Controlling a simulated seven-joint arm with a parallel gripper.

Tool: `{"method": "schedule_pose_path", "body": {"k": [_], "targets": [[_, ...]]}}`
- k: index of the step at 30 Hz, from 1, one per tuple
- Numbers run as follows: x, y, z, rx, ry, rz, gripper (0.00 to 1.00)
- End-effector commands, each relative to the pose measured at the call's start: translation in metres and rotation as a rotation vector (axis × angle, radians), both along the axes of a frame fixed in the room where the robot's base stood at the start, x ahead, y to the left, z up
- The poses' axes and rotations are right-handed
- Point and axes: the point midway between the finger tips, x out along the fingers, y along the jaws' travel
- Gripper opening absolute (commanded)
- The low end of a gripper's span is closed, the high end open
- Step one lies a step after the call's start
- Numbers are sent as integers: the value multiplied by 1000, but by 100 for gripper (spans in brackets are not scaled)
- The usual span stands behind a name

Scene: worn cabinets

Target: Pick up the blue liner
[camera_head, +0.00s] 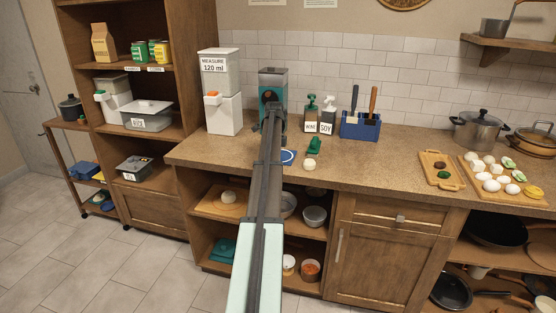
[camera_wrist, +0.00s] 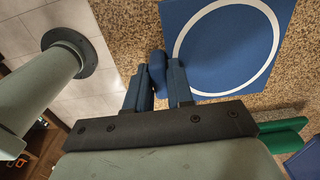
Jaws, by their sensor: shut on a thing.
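The blue liner (camera_wrist: 157,68) is a small, dark blue, rounded piece in the wrist view. My gripper (camera_wrist: 158,85) is shut on it, with a finger against each side. It is close to the left edge of a blue square mat (camera_wrist: 222,45) with a white ring, over the speckled counter. I cannot tell whether it touches the counter. In the head view my arm reaches over the counter and hides the gripper and the liner; only part of the mat (camera_head: 289,157) shows beside the arm.
A green item (camera_head: 314,146) lies right of the mat, with a small pale round item (camera_head: 309,164) in front of it. Behind stand a dispenser (camera_head: 273,85), sauce bottles (camera_head: 327,115) and a blue utensil holder (camera_head: 361,126).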

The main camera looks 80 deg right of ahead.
Motion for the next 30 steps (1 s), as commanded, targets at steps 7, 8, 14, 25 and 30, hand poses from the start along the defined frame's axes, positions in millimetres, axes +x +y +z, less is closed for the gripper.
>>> {"method": "schedule_pose_path", "body": {"k": [7, 8, 14, 25, 30], "targets": [[0, 0, 0, 0, 0, 0, 0], [0, 0, 0, 0, 0, 0, 0], [0, 0, 0, 0, 0, 0, 0], [0, -1, 36, -2, -1, 0, 0], [0, -1, 66, -2, 0, 0, 0]]}}
